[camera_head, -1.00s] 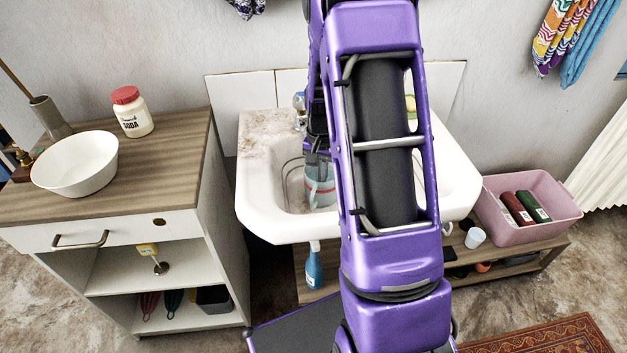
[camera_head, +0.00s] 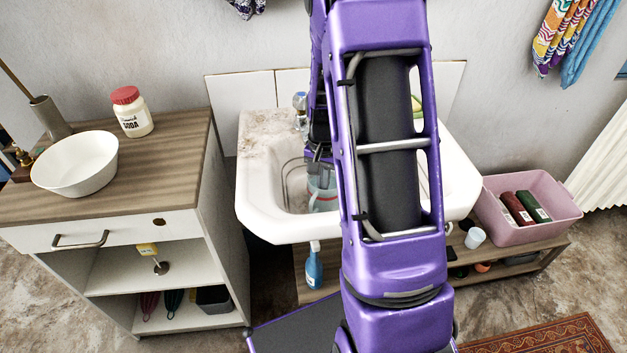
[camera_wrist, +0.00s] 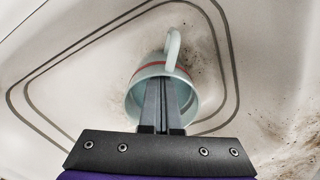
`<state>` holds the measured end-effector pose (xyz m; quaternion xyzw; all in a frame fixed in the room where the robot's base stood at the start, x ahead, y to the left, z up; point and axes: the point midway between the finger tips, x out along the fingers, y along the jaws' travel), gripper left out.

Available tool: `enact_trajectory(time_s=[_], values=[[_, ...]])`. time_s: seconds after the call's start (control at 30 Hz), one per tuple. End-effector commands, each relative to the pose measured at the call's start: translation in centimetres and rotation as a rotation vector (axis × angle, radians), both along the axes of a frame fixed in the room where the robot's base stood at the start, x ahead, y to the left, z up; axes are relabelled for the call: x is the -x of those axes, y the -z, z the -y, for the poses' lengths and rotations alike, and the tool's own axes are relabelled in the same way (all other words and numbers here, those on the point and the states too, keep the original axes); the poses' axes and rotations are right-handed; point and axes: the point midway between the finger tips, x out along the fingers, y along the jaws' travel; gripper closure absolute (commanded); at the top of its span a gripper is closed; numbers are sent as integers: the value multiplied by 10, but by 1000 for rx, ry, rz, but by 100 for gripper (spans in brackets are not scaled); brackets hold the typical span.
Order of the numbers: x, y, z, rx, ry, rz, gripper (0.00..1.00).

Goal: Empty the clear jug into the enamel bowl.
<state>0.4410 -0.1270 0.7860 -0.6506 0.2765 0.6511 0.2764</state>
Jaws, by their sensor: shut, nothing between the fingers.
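The jug's contents are hidden. The white enamel bowl (camera_head: 76,164) sits on the wooden cabinet top at left.
The sink (camera_head: 268,222) has a tap (camera_head: 300,104) at its back; my arm hides its right part.

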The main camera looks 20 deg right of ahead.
Motion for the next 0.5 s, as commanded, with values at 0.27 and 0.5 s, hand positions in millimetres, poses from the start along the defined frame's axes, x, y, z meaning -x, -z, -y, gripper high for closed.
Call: enact_trajectory(time_s=[0.27, 0.5], values=[[5, 0, -2, -1, 0, -1, 100], [5, 0, -2, -1, 0, -1, 100]])
